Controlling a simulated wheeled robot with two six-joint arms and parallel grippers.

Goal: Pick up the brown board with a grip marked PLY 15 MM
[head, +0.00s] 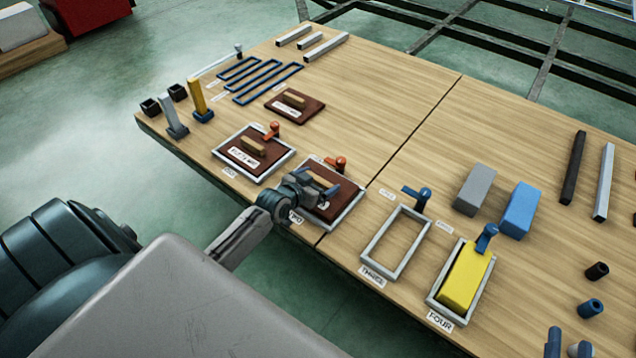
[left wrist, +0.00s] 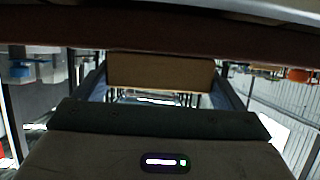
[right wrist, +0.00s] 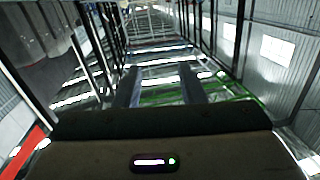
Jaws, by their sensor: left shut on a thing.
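A brown board (head: 345,200) with a wooden grip (head: 318,181) lies in or just over the grey frame labelled TWO; my arm hides part of it and its marking. My left gripper (head: 322,186) is shut on that grip. In the left wrist view the grip (left wrist: 160,72) sits between the blue fingers, with the dark board (left wrist: 160,36) across the top. Another brown board (head: 270,150) with a grip and a small-print label lies in frame ONE. A third brown board (head: 306,110) lies loose behind. My right gripper (right wrist: 160,88) is open and empty.
An orange clamp (head: 341,163) stands at frame TWO's back edge. Empty frame THREE (head: 368,250) and frame FOUR (head: 432,303) with a yellow block (head: 466,278) are to the right. Grey (head: 474,190) and blue (head: 518,210) blocks stand behind. The table middle is clear.

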